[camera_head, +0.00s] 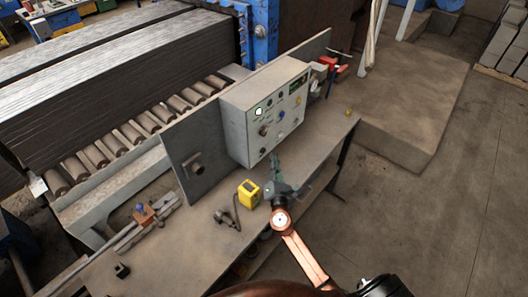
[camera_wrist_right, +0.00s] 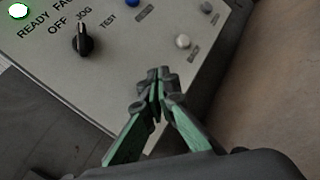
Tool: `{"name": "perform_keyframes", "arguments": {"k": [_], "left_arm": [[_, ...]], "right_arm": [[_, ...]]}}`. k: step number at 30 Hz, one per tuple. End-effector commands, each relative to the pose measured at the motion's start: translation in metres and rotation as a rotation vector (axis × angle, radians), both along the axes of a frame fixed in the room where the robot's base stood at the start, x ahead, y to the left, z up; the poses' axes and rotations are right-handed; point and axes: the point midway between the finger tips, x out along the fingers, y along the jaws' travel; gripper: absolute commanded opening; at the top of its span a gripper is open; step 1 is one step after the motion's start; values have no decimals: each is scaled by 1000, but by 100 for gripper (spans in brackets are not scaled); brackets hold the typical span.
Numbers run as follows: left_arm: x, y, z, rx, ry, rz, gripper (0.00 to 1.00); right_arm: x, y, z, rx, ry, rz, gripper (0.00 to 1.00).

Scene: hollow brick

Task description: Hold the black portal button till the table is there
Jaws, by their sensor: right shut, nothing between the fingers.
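The grey control box (camera_head: 240,122) stands on the workbench, its front panel carrying several buttons, lamps and a knob. My right gripper (camera_head: 275,160) is shut and empty at the panel's lower edge. In the right wrist view its closed fingertips (camera_wrist_right: 157,82) overlap the panel and hide part of it; I cannot tell whether they touch. A small dark spot (camera_head: 262,151) shows low on the panel, but I cannot confirm that it is the black portal button. A black selector knob (camera_wrist_right: 83,38) and a pale button (camera_wrist_right: 183,41) are visible. My left gripper is out of view.
A yellow box (camera_head: 249,193) stands on the bench (camera_head: 185,240) near my right wrist. A red vise-like tool (camera_head: 328,64) is beyond the box. A roller conveyor (camera_head: 130,133) with stacked dark sheets lies behind.

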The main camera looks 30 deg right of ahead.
Motion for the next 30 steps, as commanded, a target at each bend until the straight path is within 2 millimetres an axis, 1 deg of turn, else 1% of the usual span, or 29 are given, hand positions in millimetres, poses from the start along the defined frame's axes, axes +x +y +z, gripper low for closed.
{"name": "perform_keyframes", "arguments": {"k": [1,6,10,14,27,29,30], "left_arm": [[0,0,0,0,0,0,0],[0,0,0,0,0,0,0],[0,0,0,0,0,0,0],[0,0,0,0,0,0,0],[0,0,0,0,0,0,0],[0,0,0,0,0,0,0],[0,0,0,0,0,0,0]], "right_arm": [[-5,-2,0,-1,0,0,0],[-20,-8,0,-1,0,0,0],[-28,-12,0,0,1,1,0],[-31,-12,1,1,-1,1,0],[-31,-13,0,3,-1,-1,0],[-35,-16,1,24,-8,-9,0],[-39,-22,1,58,-18,-22,0]]}}
